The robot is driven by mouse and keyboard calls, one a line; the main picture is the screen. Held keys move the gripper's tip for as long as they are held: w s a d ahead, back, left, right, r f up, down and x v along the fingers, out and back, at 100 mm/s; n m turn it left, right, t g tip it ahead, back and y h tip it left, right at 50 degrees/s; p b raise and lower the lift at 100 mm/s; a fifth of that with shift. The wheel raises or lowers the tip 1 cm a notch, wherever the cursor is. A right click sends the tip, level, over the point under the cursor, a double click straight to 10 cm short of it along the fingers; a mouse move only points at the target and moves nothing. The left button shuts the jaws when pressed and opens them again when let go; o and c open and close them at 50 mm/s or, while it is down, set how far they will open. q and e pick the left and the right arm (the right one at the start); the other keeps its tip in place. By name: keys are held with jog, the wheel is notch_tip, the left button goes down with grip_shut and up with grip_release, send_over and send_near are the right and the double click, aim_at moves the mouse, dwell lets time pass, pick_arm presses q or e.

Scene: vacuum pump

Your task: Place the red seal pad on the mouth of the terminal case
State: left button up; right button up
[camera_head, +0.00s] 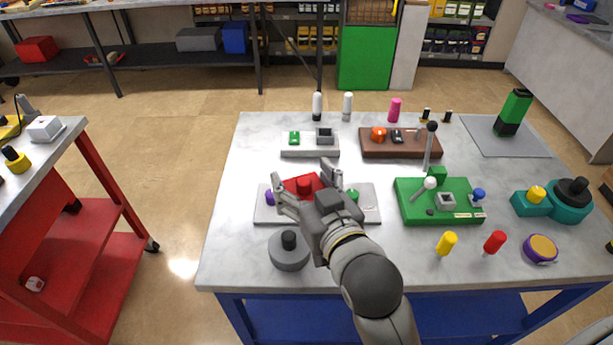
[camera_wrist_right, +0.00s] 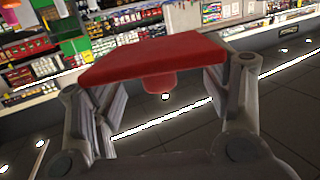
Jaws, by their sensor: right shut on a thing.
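My right gripper (camera_head: 307,184) is shut on the red seal pad (camera_head: 294,184), above the near left white plate (camera_head: 264,214). In the right wrist view, the pad (camera_wrist_right: 160,56) is a flat red slab with a short round stub under it, between the two fingers (camera_wrist_right: 168,100). Two small open-topped grey boxes are in view: one (camera_head: 324,135) on the back left plate, one (camera_head: 446,201) on the green base. I cannot tell which is the terminal case. The pad and gripper hide the middle of the near plate. My left gripper is not in view.
A grey round part with a black knob (camera_head: 289,250) stands just in front of the plate. The green base (camera_head: 412,208) with upright levers is to the right. A brown block (camera_head: 400,150) lies behind. The table's front left corner (camera_head: 225,270) is clear.

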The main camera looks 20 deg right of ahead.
aim_at(314, 172)
jog(key=w+d+f, duration=0.1)
jog(key=w, duration=0.1)
jog(key=w+d+f, duration=0.1)
jog(key=w, duration=0.1)
jog(key=w+d+f+p, duration=0.1)
jog(key=w, duration=0.1)
jog(key=shift+w, duration=0.3)
jog(key=w+f, duration=0.1)
jog(key=f, duration=0.1)
jog(key=w+d+f, duration=0.1)
jog(key=w, duration=0.1)
jog(key=w+d+f, duration=0.1)
jog(key=f, duration=0.1)
jog(key=shift+w+f+p, duration=0.2)
jog(key=shift+f+p, duration=0.1)
jog(key=shift+w+d+f, duration=0.1)
jog(key=shift+w+f, duration=0.2)
jog(key=shift+f, duration=0.1)
notch_tip(314, 172, down, 3)
jog(key=shift+r+p, duration=0.1)
jog(key=shift+p, duration=0.4)
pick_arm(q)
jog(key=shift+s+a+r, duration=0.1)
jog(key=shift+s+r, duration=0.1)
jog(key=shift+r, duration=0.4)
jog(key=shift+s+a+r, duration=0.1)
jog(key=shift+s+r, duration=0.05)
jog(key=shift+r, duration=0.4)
pick_arm(e)
jog(key=shift+f, duration=0.2)
